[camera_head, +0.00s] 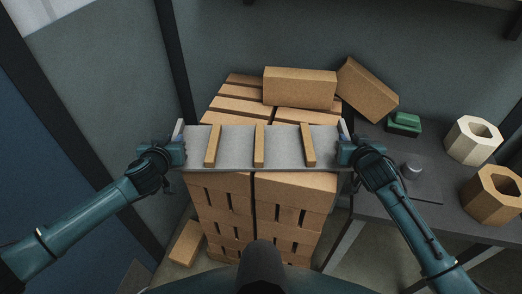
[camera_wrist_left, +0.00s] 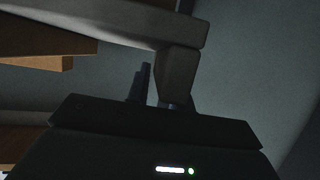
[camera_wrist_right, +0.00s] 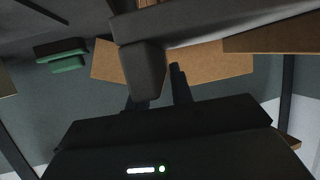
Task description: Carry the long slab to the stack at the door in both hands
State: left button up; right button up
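The long slab (camera_head: 235,150) is a flat grey piece with three light wooden strips lying across it. It spans between my two hands, roughly level, over the front part of a brick stack (camera_head: 225,187). I cannot tell whether it touches the bricks. My left gripper (camera_head: 179,149) is at the slab's left end, its fingers at a grey lug (camera_wrist_left: 177,75) under that end. My right gripper (camera_head: 345,150) is at the right end, its fingers at a similar lug (camera_wrist_right: 144,72). Both seem closed on the slab; the lugs partly hide the fingers.
Two larger loose bricks, one flat (camera_head: 300,88) and one tilted (camera_head: 367,90), lie at the back of the stack. A dark bench (camera_head: 425,200) at right holds a green block (camera_head: 404,122) and two hollow blocks (camera_head: 473,140). A brick (camera_head: 186,242) lies on the floor at left.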

pick_arm(q)
jog(key=shift+o, duration=1.4)
pick_arm(e)
jog(key=shift+o, duration=1.4)
jog(key=shift+s+r, duration=0.2)
jog(key=shift+s, duration=0.3)
pick_arm(q)
jog(key=v, duration=1.2)
pick_arm(e)
jog(key=v, duration=1.1)
pick_arm(q)
jog(key=shift+r, duration=0.1)
